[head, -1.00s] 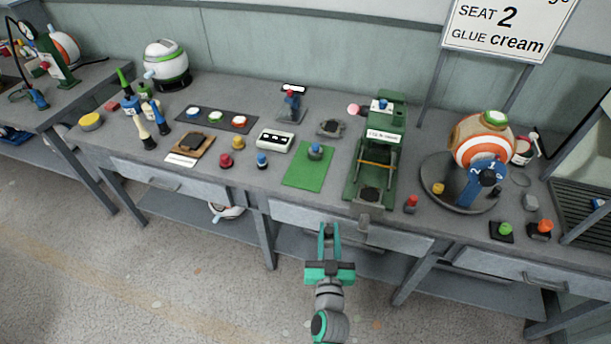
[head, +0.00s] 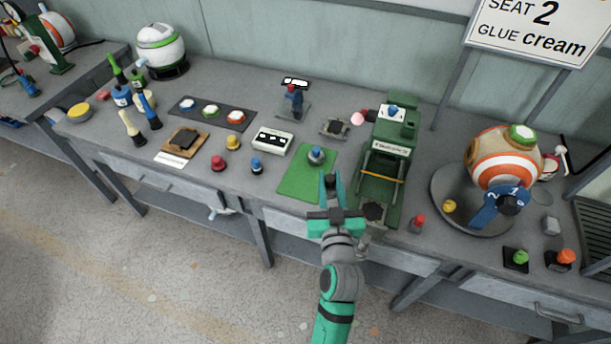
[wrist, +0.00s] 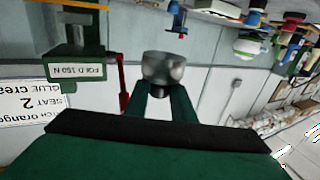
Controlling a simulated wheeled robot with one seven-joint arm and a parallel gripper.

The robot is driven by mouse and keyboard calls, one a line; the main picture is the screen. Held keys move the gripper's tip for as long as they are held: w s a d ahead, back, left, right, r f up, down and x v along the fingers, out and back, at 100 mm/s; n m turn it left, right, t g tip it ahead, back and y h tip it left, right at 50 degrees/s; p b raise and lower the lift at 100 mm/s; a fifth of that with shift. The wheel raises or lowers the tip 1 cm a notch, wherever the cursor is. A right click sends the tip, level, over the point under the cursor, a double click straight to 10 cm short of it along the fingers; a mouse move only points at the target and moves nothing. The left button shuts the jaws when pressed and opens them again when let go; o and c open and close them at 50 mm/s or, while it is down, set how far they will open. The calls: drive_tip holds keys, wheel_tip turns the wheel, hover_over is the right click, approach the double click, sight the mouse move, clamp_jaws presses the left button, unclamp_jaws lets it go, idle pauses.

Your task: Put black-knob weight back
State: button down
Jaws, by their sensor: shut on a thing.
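In the wrist view, my gripper (wrist: 160,97) is shut on the black knob (wrist: 159,93) of a grey metal weight (wrist: 163,68). The view is upside down, and the weight hangs clear of any surface. In the head view, my gripper (head: 331,186) is over the bench front, between the green mat (head: 294,188) and the green press (head: 385,160). The held weight cannot be made out there.
A blue-topped piece (head: 316,155) stands on the mat. Red (head: 218,164), yellow (head: 233,142) and blue (head: 257,166) knobbed pieces stand left, near a white box (head: 272,141). A red-topped piece (head: 417,223) stands right of the press. A ball stand (head: 470,215) is farther right.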

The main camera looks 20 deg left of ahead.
drive_tip(key=w+a+f, duration=0.2)
drive_tip(key=a, duration=0.1)
drive_tip(key=w+a+f, duration=0.6)
drive_tip(key=shift+w+a, duration=0.1)
drive_tip(key=shift+a, duration=0.1)
drive_tip(key=shift+w+a+f, duration=0.25)
drive_tip(key=shift+a+f, duration=0.1)
drive_tip(key=shift+f, duration=0.25)
drive_tip(key=shift+w+f, duration=0.1)
drive_tip(key=shift+f, duration=1.55)
drive_tip(key=shift+a+f, duration=0.1)
drive_tip(key=shift+f, duration=0.05)
drive_tip(key=c, duration=1.5)
unclamp_jaws()
drive_tip(key=shift+f, duration=0.1)
